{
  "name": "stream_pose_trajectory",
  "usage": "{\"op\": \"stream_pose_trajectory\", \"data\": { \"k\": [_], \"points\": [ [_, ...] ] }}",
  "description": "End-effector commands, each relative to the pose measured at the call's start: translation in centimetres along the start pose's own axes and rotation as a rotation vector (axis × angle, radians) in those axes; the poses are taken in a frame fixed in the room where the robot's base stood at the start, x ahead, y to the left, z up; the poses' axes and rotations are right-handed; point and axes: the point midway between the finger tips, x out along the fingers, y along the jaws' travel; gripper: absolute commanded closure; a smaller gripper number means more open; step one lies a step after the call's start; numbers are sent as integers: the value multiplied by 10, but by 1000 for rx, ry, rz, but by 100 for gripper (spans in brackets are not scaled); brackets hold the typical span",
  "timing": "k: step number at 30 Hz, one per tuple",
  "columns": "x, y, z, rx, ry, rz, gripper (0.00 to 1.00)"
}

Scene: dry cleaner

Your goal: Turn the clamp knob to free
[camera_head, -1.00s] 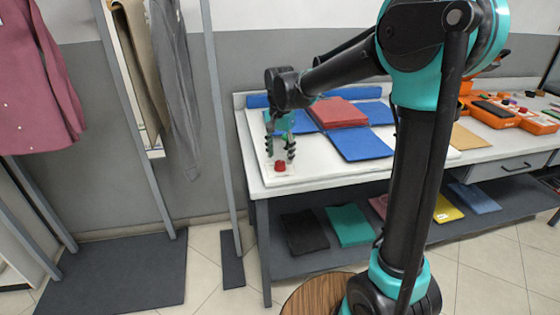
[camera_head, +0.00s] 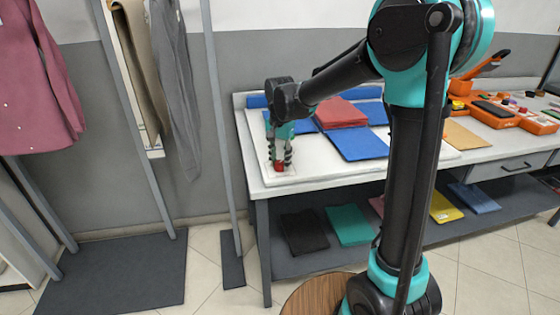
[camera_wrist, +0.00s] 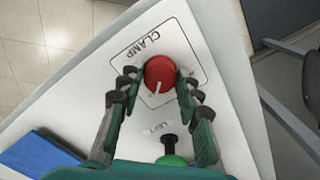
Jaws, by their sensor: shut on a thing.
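The red clamp knob (camera_wrist: 160,73) sits on a light plate (camera_wrist: 180,40) lettered "CLAMP" in the wrist view. A pale pointer line on the knob points down toward the lower edge of the plate. My gripper (camera_wrist: 157,80) has one finger on each side of the knob and is shut on it. In the head view my gripper (camera_head: 280,163) points down over the knob (camera_head: 279,166) at the left front corner of the white table (camera_head: 310,178). Lettering below the knob is partly unreadable.
A green-topped knob or button (camera_wrist: 171,160) with a dark stem is just below the clamp plate, close to my fingers. Blue folded cloths (camera_head: 360,145) and a red stack (camera_head: 340,112) lie behind. An orange case (camera_head: 500,118) stands at the right.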

Motion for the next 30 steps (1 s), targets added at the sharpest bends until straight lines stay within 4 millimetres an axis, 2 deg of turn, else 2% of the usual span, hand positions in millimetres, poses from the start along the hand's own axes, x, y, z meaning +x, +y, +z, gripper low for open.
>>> {"op": "stream_pose_trajectory", "data": {
  "k": [7,14,30],
  "points": [
    [0,0,0,-20,0,0,95],
    [0,0,0,-124,0,0,95],
    [0,0,0,-613,0,0,95]
  ]
}}
